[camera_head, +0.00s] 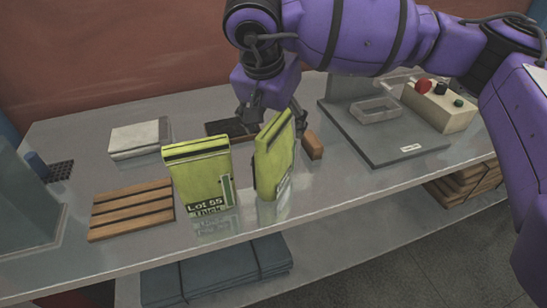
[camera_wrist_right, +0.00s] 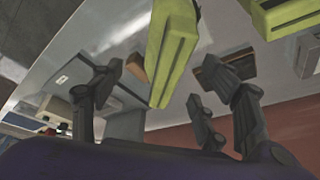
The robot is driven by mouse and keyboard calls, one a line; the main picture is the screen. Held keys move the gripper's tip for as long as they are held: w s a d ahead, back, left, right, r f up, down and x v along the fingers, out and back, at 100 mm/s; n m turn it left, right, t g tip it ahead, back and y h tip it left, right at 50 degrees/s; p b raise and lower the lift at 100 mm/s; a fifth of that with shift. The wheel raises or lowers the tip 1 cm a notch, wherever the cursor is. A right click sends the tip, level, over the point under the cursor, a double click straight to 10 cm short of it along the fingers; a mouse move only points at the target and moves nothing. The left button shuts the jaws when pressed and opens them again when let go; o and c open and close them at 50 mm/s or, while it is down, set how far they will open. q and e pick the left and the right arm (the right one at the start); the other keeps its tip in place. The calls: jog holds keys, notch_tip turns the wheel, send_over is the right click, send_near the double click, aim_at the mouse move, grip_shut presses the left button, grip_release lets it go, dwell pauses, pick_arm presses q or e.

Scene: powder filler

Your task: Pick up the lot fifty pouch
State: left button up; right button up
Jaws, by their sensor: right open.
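Two yellow-green pouches stand upright on the grey metal table. The left pouch (camera_head: 199,174) faces the head camera and its label reads "Lot 55 Thick". The right pouch (camera_head: 272,160) is turned nearly edge-on, and I cannot read its label. My right gripper (camera_head: 270,114) is open behind the right pouch's upper part. In the right wrist view, this pouch (camera_wrist_right: 172,55) lies between the spread fingers of the gripper (camera_wrist_right: 163,80), with gaps on both sides. The other pouch (camera_wrist_right: 288,14) is at the upper right there. My left gripper is not in view.
A slatted wooden rack (camera_head: 131,208) lies left of the pouches. A white block (camera_head: 138,137) and a dark perforated block (camera_head: 61,171) are further back. A small brown block (camera_head: 313,145) sits just right of the gripper. A grey scale-like platform (camera_head: 378,151) with a control box (camera_head: 440,107) stands right.

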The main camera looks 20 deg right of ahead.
aim_at(278, 141)
jog(key=shift+w+f, duration=0.35)
jog(key=shift+f, duration=0.4)
jog(key=shift+x, duration=0.8)
jog(key=x, duration=0.5)
jog(key=shift+a+f+p, duration=0.15)
jog(key=shift+p, duration=0.2)
jog(key=shift+c, duration=0.5)
jog(key=c, duration=1.5)
